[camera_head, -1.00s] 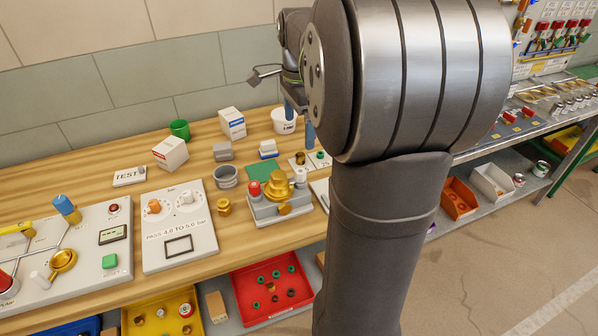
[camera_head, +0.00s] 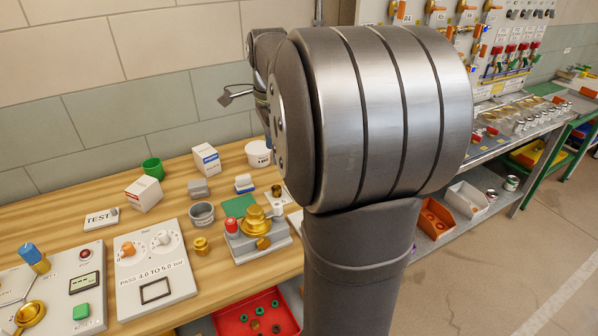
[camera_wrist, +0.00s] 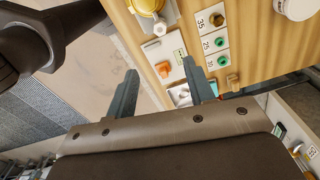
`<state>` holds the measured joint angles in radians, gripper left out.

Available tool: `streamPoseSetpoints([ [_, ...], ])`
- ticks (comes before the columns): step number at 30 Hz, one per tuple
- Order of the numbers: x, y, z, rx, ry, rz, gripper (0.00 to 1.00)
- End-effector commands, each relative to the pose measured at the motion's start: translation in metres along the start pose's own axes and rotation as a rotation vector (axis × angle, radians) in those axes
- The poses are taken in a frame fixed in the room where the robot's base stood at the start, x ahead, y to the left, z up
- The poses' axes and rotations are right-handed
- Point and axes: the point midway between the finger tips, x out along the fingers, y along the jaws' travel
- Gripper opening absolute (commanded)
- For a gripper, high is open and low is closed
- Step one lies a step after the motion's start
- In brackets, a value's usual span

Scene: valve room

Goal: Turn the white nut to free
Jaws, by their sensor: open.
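A small white nut (camera_wrist: 160,29) shows in the wrist view, at the near end of a yellow-brass fitting (camera_wrist: 147,6). In the head view the brass fitting (camera_head: 256,220) sits on a grey block with a red cap beside it; I cannot make out the nut clearly there. My gripper (camera_wrist: 160,73) is open and empty, its two fingers wide apart. In the wrist picture the nut appears beyond the fingertips, and the fingers are apart from it. My arm hides the gripper in the head view.
A grey cup (camera_head: 202,214), loose brass piece (camera_head: 201,246) and gauge panel (camera_head: 155,275) stand left of the fitting. A red bin (camera_head: 262,322) is below the bench.

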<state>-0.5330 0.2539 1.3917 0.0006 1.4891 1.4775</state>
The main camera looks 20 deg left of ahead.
Motion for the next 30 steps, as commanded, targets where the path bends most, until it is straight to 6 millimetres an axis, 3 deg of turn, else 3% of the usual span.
streamPoseSetpoints([
  [5, 0.025, 0.001, 0.0, -0.002, -0.001, 0.004, 0.49],
  [21, 0.139, 0.001, 0.0, -0.003, -0.001, 0.003, 0.49],
  [30, 0.169, 0.0, 0.0, -0.003, -0.001, -0.001, 0.49],
])
